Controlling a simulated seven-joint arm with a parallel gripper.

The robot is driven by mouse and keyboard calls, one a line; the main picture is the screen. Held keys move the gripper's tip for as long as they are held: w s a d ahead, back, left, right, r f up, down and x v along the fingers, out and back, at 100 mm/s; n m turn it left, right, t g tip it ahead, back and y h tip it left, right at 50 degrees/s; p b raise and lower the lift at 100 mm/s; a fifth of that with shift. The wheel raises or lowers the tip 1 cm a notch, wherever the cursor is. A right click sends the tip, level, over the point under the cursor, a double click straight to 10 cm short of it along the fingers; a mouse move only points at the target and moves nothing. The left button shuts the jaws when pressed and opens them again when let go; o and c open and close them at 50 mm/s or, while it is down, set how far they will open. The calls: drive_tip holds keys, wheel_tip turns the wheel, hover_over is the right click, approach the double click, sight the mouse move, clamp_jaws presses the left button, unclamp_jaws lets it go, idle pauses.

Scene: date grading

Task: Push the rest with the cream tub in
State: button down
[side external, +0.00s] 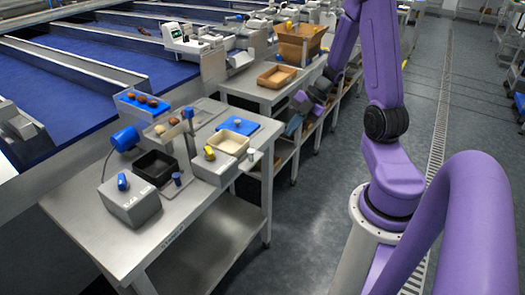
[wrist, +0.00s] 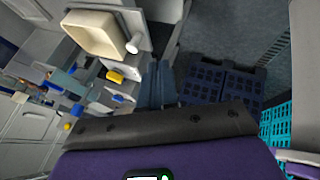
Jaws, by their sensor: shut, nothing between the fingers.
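The cream tub (side external: 228,151) sits upright on a grey rest (side external: 207,172) at the right side of the steel bench. The rest has a small pale knob (side external: 251,154) on its outer side. In the wrist view the tub (wrist: 67,30) is at upper left, with the knob (wrist: 132,46) at its right and the rest's grey edge (wrist: 143,20) partly visible.
On the bench are a black tub (side external: 155,167), a grey box with a blue knob (side external: 130,200), a blue tray of dates (side external: 142,105) and a blue lid-like piece (side external: 237,125). Dark blue crates (wrist: 222,85) stand below. A second bench holds a wooden tray (side external: 277,77).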

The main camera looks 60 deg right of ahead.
sight(230, 146)
drive_tip(key=shift+w+a+f, duration=0.95)
drive_tip(key=shift+w+f, duration=0.2)
drive_tip(key=shift+f, duration=0.2)
drive_tip(key=shift+w+a+f, duration=1)
drive_tip(key=shift+w+f, duration=0.2)
drive_tip(key=shift+f, duration=0.15)
drive_tip(key=shift+w+a+f, duration=0.95)
drive_tip(key=shift+w+f, duration=0.2)
drive_tip(key=shift+f, duration=0.2)
drive_tip(key=w, duration=1.3)
